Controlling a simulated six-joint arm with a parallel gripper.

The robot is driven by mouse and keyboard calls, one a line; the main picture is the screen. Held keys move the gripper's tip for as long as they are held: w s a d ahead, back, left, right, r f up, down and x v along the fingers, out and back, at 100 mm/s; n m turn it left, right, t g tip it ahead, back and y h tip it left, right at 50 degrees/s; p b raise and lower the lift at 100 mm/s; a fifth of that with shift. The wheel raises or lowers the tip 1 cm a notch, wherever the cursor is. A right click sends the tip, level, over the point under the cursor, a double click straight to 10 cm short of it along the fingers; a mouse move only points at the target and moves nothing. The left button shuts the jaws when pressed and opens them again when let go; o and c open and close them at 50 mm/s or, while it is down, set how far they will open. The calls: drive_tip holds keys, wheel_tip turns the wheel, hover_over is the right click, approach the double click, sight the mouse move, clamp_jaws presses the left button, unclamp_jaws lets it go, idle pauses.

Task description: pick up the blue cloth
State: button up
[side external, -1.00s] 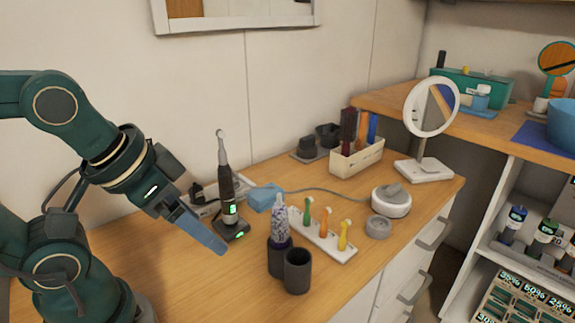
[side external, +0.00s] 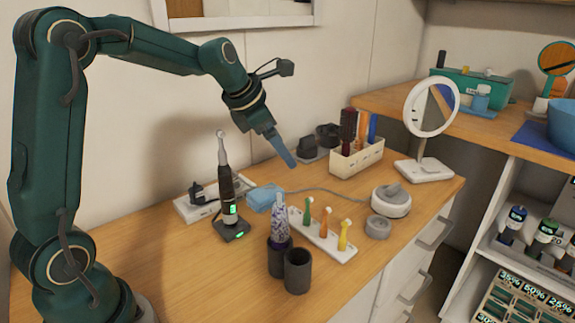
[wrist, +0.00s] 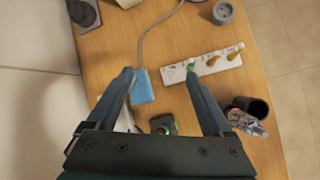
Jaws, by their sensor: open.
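In the wrist view the cloth (wrist: 142,88) lies between the two fingers, close to the left one in the picture. My gripper (side external: 292,163) is above the counter, higher than the cloth and to its right in the side view. In the wrist view my gripper (wrist: 160,72) shows its fingers spread apart with nothing held between them.
A dark electric toothbrush (side external: 226,185) stands upright close to the cloth. A white rack (side external: 322,237) with coloured brush heads and dark cups (side external: 298,271) stand in front. A grey cable (side external: 325,190) runs behind the rack. The counter's front left is clear.

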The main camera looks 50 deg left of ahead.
sight(267, 191)
drive_tip(key=a+f+n, duration=0.1)
drive_tip(key=a+f, duration=0.1)
drive_tip(key=f, duration=0.2)
drive_tip(key=a+f+n+g, duration=0.1)
drive_tip(key=a+f+n, duration=0.1)
drive_tip(key=a+f, duration=0.1)
drive_tip(key=w+a+f+n+g, duration=0.1)
drive_tip(key=a+f, duration=0.2)
drive_tip(key=f, duration=0.2)
drive_tip(key=shift+a+n, duration=0.15)
drive_tip(key=shift+n, duration=0.25)
drive_tip(key=shift+a+f, duration=0.1)
drive_tip(key=shift+f, duration=0.1)
drive_tip(key=shift+x, duration=2.15)
drive_tip(key=c, duration=1.1)
drive_tip(key=shift+r, duration=0.1)
